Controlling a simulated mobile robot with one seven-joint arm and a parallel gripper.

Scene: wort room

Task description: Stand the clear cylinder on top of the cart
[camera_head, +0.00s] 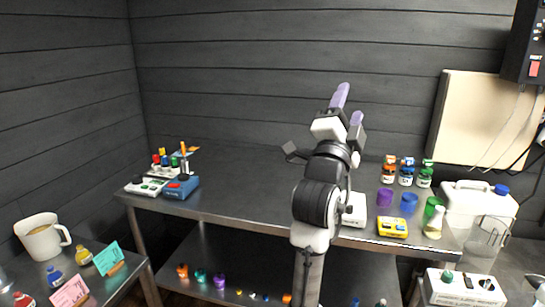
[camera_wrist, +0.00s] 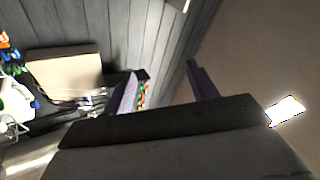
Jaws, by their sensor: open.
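A clear cylinder (camera_head: 486,240) shows at the right in the head view, upright beside the right end of the long steel bench (camera_head: 250,200). What it stands on is hard to tell; a white box with knobs (camera_head: 466,288) is just below it. No cart is plainly identifiable; the low steel-topped stand (camera_head: 28,272) at lower left may be it. My gripper (camera_head: 349,107) is raised above the bench, its lilac fingers pointing up, apart and empty. It is left of the cylinder and well away from it. In the wrist view the open fingers (camera_wrist: 163,88) have nothing between them.
A white jug (camera_head: 42,238), small bottles and cards occupy the lower-left stand. The bench is clear between the joystick boxes (camera_head: 181,187) and my arm.

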